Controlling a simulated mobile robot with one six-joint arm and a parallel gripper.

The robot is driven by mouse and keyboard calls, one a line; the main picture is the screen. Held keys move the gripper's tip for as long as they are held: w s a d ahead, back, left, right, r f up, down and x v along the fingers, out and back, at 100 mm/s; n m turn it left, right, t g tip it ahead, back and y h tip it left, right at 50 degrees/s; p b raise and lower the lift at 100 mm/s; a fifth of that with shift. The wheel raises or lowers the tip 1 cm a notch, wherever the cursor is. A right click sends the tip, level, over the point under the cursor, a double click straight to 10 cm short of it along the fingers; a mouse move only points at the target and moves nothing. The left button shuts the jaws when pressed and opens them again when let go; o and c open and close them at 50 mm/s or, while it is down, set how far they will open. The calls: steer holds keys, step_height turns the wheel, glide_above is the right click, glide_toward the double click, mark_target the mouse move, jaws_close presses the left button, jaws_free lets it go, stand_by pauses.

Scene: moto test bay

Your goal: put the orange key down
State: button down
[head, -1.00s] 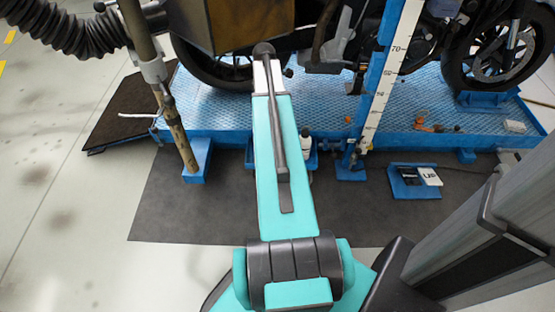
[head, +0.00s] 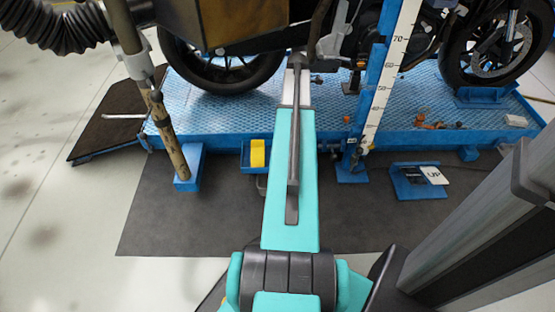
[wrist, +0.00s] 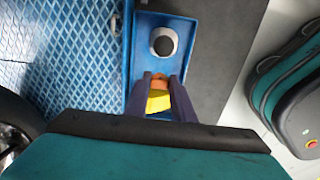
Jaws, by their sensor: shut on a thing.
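In the wrist view my gripper (wrist: 158,82) is shut on a small orange piece (wrist: 159,77), which I take to be the orange key. Only a little of it shows between the dark fingertips. A blue tray (wrist: 134,64) lies below the fingers, and I cannot tell whether the key touches it. A yellow thing (wrist: 158,102) shows between the fingers, just nearer than the key. In the head view the tray (head: 246,160) hangs at the front edge of the lift with the yellow thing (head: 258,153) in it. The arm hides the gripper and key there.
A white round thing with a dark centre (wrist: 163,41) stands in the tray beyond the fingertips. The blue lift platform (head: 220,112) carries a motorcycle (head: 465,45). A brown-marked post (head: 171,140) and a measuring scale (head: 392,75) flank the tray.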

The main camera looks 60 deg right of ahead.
step_height(320, 180, down, 13)
steer(key=b, duration=0.5)
stand_by(0.3)
step_height(320, 180, down, 4)
steer(key=shift+f+b, duration=0.2)
steer(key=shift+b, duration=0.95)
steer(key=shift+f, duration=0.3)
steer(key=shift+f, duration=0.6)
steer(key=c, duration=1.5)
jaws_free()
steer(key=shift+r, duration=0.15)
